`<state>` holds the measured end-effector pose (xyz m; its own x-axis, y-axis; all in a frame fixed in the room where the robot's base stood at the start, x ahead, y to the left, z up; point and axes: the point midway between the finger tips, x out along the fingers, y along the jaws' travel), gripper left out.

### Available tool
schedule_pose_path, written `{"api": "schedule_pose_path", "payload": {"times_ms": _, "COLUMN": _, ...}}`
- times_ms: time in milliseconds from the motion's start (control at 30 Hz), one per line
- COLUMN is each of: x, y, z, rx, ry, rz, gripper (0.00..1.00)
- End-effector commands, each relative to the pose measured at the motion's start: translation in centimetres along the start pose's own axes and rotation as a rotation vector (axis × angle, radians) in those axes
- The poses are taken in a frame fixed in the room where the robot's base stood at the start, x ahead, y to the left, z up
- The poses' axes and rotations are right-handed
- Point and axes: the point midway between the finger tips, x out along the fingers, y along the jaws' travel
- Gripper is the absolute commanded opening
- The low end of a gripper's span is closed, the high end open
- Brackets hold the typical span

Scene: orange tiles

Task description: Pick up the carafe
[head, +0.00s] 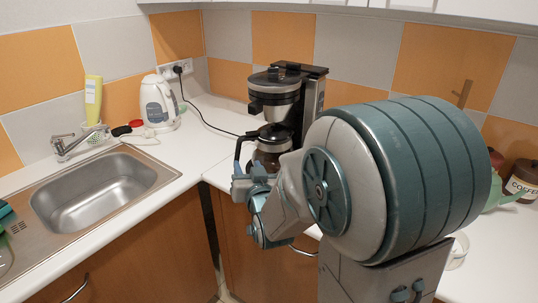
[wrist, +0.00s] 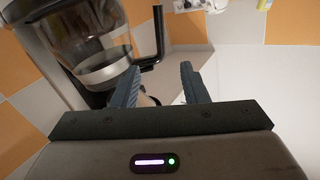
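The carafe (head: 268,157) has a dark glass body, a black lid and a black handle (head: 239,152) facing left. It stands in the coffee maker (head: 287,88), under the filter holder. In the wrist view, which looks upside down, the carafe (wrist: 88,28) fills the upper left, with a pale band and a black L-shaped handle (wrist: 158,32). My gripper (head: 247,184) is beside the carafe's lower left in the head view. In the wrist view my gripper (wrist: 158,80) is open, fingers apart. The handle shows just beyond the gap, not clearly between the fingers. My arm hides the carafe's lower part.
A sink (head: 105,185) with a tap lies to the left. A white kettle (head: 158,104) and a yellow bottle (head: 93,98) stand at the back wall. A black cord crosses the counter behind the carafe. A coffee canister (head: 522,178) is at the right.

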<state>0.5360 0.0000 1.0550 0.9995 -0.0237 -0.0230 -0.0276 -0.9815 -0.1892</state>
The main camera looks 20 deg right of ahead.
Motion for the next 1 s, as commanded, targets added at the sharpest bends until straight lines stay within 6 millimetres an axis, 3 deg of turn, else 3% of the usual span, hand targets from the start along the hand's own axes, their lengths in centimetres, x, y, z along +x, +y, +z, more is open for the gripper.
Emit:
{"api": "schedule_pose_path", "payload": {"times_ms": 167, "x": 1.3, "y": 0.0, "z": -0.3, "rx": 0.001, "ry": 0.024, "rz": -0.003, "gripper": 0.40}}
{"api": "schedule_pose_path", "payload": {"times_ms": 600, "x": 7.9, "y": -0.1, "z": -0.4, "rx": 0.000, "ry": 0.023, "rz": -0.003, "gripper": 0.40}}
{"api": "schedule_pose_path", "payload": {"times_ms": 867, "x": 9.3, "y": -0.1, "z": -0.5, "rx": 0.001, "ry": 0.022, "rz": -0.004, "gripper": 0.40}}
{"api": "schedule_pose_path", "payload": {"times_ms": 1000, "x": 10.9, "y": -0.2, "z": -0.6, "rx": 0.000, "ry": 0.021, "rz": -0.003, "gripper": 0.40}}
